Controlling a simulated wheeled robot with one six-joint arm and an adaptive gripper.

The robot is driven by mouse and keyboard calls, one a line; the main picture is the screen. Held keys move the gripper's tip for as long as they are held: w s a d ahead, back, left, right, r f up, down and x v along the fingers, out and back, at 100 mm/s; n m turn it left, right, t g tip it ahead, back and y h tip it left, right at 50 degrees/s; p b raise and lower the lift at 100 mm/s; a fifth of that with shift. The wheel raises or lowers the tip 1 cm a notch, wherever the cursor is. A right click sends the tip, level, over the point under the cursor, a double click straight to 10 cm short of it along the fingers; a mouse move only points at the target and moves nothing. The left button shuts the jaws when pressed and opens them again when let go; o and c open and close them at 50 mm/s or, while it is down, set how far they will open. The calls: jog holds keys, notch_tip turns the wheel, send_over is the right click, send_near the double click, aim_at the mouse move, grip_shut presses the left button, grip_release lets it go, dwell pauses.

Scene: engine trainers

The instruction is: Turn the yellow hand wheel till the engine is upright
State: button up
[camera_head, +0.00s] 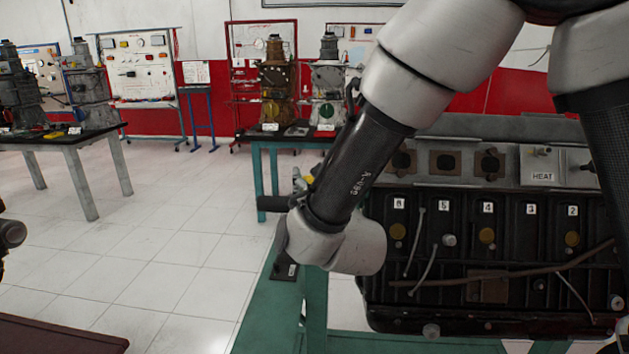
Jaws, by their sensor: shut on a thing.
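The engine (460,259) is a long dark block at the right, on a green stand (262,312). Its side with numbered labels faces me, and the labels read right way up. It looks about level, but my arm covers part of it and I cannot tell its exact tilt. A small yellow patch (309,180) shows just left of my forearm; it may be part of the yellow hand wheel, which is otherwise hidden. My arm reaches down in front of the engine's left end. My gripper's fingers are hidden behind my wrist.
A dark-topped table (65,137) with machine parts stands at the left. A teal table (258,135) with two engine models stands behind my wrist. Display boards (140,65) line the wall. The tiled floor (150,240) at the left is clear.

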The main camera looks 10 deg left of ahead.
jog(key=shift+n+g+y, duration=0.6)
jog(key=shift+n+y, duration=0.2)
jog(key=shift+y, duration=0.6)
jog(key=o, duration=1)
jog(key=v, duration=0.7)
jog(key=shift+s+d+r, duration=0.1)
jog(key=shift+s+d, duration=0.05)
jog(key=shift+s, duration=0.05)
